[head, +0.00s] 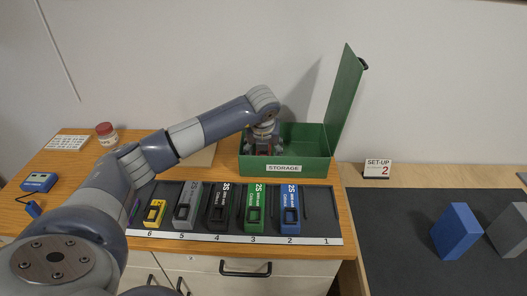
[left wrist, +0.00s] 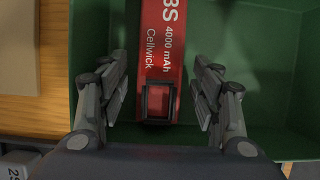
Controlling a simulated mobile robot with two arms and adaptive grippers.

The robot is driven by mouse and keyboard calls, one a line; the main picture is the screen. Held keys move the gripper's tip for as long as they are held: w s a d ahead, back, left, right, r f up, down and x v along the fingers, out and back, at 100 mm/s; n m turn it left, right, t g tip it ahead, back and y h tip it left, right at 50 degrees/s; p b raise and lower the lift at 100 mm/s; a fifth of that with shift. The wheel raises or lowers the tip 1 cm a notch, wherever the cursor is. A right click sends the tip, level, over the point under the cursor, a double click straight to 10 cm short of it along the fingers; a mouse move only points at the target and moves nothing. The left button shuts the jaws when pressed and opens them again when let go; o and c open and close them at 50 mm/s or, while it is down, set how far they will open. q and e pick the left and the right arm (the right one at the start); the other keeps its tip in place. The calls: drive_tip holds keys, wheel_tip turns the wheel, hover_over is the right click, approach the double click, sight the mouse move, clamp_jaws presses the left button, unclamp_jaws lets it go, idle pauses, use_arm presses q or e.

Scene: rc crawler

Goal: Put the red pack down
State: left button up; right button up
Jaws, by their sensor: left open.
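The red pack (left wrist: 160,45), marked 3S 4000 mAh Cellwick, is inside the green storage box (head: 313,165), seen from above in the left wrist view. My left gripper (head: 264,146) reaches down into the box; in the left wrist view its two fingers (left wrist: 160,88) stand open on either side of the pack, with a gap on each side. In the head view the gripper and the box's front wall hide most of the pack. My right gripper is not in view.
The box's green lid (head: 345,95) stands open at its right. In front lies a dark numbered tray (head: 318,212) with several packs in slots; slot 1 is empty. A dark mat (head: 395,235) with a blue block (head: 456,231) and a grey block (head: 508,230) is at right.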

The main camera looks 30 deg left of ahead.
use_arm(q)
drive_tip(key=b+v, duration=0.2)
drive_tip(key=v, duration=1)
drive_tip(key=shift+f, duration=0.1)
